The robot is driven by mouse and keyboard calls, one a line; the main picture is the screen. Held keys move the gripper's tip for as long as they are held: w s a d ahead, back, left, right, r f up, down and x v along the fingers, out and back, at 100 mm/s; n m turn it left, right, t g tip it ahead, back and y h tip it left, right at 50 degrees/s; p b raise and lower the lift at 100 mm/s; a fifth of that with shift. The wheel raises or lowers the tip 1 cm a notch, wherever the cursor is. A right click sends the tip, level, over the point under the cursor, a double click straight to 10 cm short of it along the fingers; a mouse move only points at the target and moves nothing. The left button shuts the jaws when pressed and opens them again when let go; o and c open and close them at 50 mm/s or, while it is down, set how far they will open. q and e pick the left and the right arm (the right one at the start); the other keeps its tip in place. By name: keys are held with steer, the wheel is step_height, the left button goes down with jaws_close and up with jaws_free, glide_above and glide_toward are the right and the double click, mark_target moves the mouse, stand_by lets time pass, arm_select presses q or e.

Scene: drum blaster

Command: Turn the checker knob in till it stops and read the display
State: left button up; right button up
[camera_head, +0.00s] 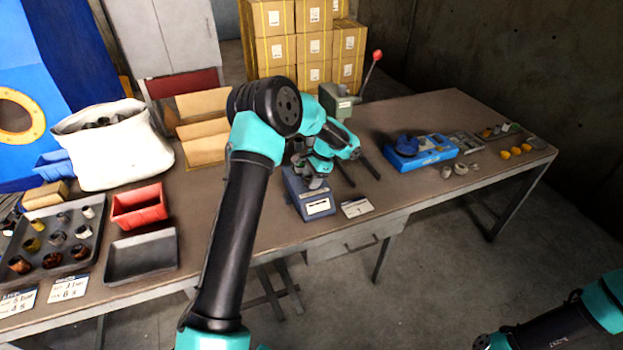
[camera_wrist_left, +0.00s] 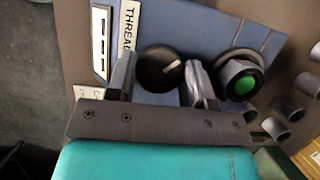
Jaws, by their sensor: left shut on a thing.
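The thread checker is a blue-grey box (camera_head: 309,206) on the table, with a white panel on its front. In the left wrist view its blue top (camera_wrist_left: 205,30) carries the word THREAD and a white panel with dark windows (camera_wrist_left: 101,42), whose content I cannot read. The black knob (camera_wrist_left: 160,69) has a short white mark. My left gripper (camera_wrist_left: 161,80) is shut on the knob, one grey finger on each side. In the head view the left gripper (camera_head: 313,181) is over the checker, and the knob is hidden. A grey fitting with a green centre (camera_wrist_left: 243,85) sits beside the knob.
A white card (camera_head: 357,207) lies right of the checker. A grey lever press (camera_head: 342,100) stands behind. A red bin (camera_head: 140,206) and an empty dark tray (camera_head: 141,257) are left. My right arm shows at bottom right.

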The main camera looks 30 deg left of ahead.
arm_select(q)
steer(key=o, duration=0.9)
steer(key=v, duration=1.7)
steer(key=shift+r, duration=0.2)
